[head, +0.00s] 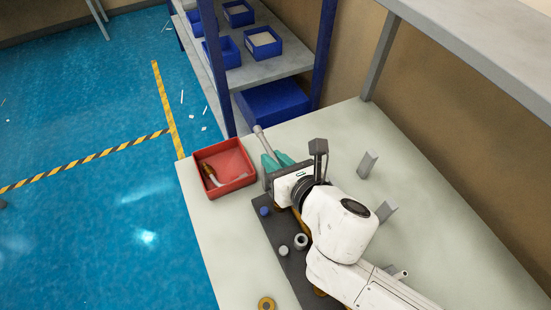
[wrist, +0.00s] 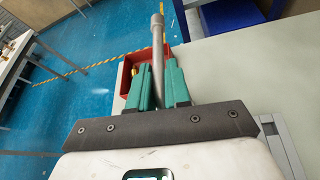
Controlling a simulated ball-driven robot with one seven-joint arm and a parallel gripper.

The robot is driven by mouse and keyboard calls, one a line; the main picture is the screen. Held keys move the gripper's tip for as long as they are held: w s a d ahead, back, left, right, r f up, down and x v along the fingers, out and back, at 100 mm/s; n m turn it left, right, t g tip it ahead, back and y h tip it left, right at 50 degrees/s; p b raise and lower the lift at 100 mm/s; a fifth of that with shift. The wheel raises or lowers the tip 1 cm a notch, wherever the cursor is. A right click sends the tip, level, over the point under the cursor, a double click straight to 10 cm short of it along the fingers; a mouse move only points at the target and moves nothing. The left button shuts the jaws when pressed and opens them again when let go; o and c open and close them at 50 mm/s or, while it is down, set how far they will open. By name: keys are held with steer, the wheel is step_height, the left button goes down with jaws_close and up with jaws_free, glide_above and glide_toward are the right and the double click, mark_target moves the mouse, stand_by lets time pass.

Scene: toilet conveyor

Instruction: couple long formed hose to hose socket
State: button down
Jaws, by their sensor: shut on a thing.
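My gripper (head: 277,160) has teal fingers and is shut on a long grey hose (head: 263,138). In the wrist view the hose (wrist: 157,42) runs up between the fingers of the gripper (wrist: 158,74), with a wider end piece at its top. It bends slightly, and its lower part is hidden by the fingers and the gripper body. The gripper is above the bench beside the red tray. A dark fixture plate (head: 267,229) lies below and nearer, partly covered by my arm. It bears a pale ring-shaped fitting (head: 301,241) and a grey round fitting (head: 283,251); I cannot tell which is the hose socket.
A blue cap (head: 264,211) sits on the plate. An orange ring (head: 266,303) lies at the front. Grey brackets (head: 367,165) stand at right. Shelving (head: 272,68) with blue bins stands behind.

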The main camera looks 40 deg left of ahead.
steer(key=shift+f+b, duration=0.55)
steer(key=shift+f, duration=0.35)
steer(key=shift+f+b, duration=1.55)
steer(key=shift+b, duration=0.1)
stand_by(1.4)
steer(key=c, duration=1)
jaws_free()
steer(key=shift+d, duration=0.1)
steer(key=b+v, duration=0.1)
steer(key=v, duration=0.9)
steer(key=shift+d+b, duration=0.3)
steer(key=shift+b, duration=0.05)
steer(key=shift+s, duration=0.15)
